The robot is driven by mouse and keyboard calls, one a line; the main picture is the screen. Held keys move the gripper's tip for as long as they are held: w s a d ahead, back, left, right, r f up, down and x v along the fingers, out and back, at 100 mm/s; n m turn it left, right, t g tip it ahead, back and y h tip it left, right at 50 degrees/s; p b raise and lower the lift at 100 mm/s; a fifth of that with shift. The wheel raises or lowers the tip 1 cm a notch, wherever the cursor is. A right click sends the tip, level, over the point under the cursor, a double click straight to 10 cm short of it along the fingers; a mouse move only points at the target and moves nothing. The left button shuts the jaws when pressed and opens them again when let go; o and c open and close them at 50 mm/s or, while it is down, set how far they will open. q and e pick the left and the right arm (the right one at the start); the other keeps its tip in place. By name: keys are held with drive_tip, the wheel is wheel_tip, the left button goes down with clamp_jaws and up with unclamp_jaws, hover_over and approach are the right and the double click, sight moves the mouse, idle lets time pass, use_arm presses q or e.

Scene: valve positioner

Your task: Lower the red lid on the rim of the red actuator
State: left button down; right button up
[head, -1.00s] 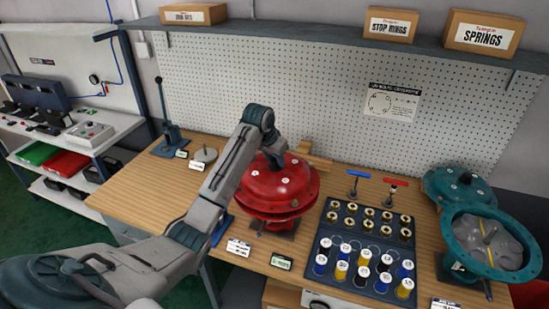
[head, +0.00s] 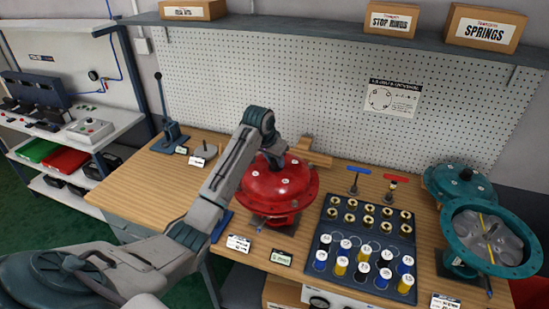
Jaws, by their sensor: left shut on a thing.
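The red lid (head: 290,188) is a domed red disc with a wide flange and small white labels. My left gripper (head: 273,158) is at the top back of the dome, shut on the lid; its fingertips are mostly hidden by the wrist. The red actuator (head: 277,220) is directly below the lid on the bench, and only a little of it shows under the flange. Whether the lid touches the actuator's rim cannot be told from here. My right gripper is not in view.
A dark tray (head: 342,237) of springs and caps stands right of the actuator. A teal open actuator (head: 452,222) and teal lid (head: 462,186) are at far right. Two T-handled tools (head: 358,170) stand behind the tray. The bench's left part (head: 135,195) is mostly clear.

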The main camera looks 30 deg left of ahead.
use_arm(q)
drive_tip(key=shift+f, duration=0.1)
drive_tip(key=c, duration=1)
unclamp_jaws()
drive_tip(key=shift+o, duration=0.4)
drive_tip(key=shift+s, duration=0.1)
drive_tip(key=shift+f, duration=0.15)
drive_tip(key=shift+s+r+b, duration=0.1)
drive_tip(key=shift+r+b, duration=0.25)
drive_tip(key=b+v, duration=0.3)
drive_tip(key=v, duration=0.7)
drive_tip(key=shift+r, duration=0.15)
drive_tip(key=shift+s+d, duration=0.1)
drive_tip(key=shift+s, duration=0.05)
